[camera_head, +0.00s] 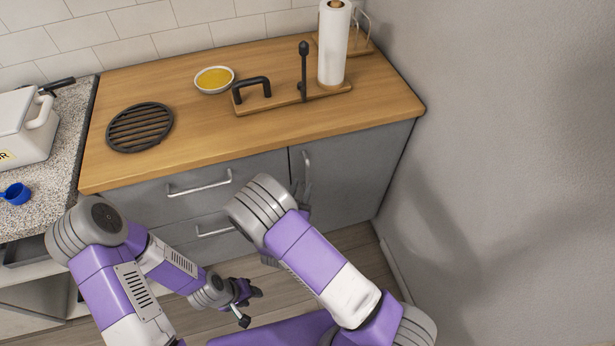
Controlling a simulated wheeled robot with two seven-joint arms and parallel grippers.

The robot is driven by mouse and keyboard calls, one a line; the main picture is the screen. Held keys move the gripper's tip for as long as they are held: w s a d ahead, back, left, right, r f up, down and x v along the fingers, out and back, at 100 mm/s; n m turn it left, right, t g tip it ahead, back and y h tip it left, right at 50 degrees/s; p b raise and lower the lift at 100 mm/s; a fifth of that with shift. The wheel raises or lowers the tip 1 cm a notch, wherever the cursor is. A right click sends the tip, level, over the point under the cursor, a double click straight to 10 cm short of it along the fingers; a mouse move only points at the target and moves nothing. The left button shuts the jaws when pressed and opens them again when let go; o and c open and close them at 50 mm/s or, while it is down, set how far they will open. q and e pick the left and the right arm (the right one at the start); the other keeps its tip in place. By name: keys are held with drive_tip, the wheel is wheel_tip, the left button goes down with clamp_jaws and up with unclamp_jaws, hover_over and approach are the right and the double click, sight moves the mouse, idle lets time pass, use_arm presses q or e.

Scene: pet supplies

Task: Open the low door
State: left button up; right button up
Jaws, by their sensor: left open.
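The low door (346,172) is the grey cabinet door at the right, under the wooden counter. It looks closed, and its upright metal handle (306,162) is near its left edge. My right arm reaches in front of the cabinet. Dark finger-like shapes of what looks like my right gripper (303,193) show just below the handle. The rest of it is hidden behind my arm, and I cannot tell if it touches the door. My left gripper (245,301) is open and empty, low over the floor in front of the drawers.
Two grey drawers (236,170) with bar handles are left of the door. The counter (205,135) holds a black round grate (140,127), a yellow-filled bowl (214,79) and a paper towel roll (334,45). A grey wall (520,150) bounds the right side.

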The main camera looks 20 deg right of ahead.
sight(307, 171)
drive_tip(key=shift+h, duration=0.3)
drive_tip(key=x, duration=0.2)
drive_tip(key=b+x, duration=0.1)
drive_tip(key=x, duration=0.4)
drive_tip(key=shift+w+r, duration=0.3)
drive_tip(key=shift+r, duration=0.05)
clamp_jaws()
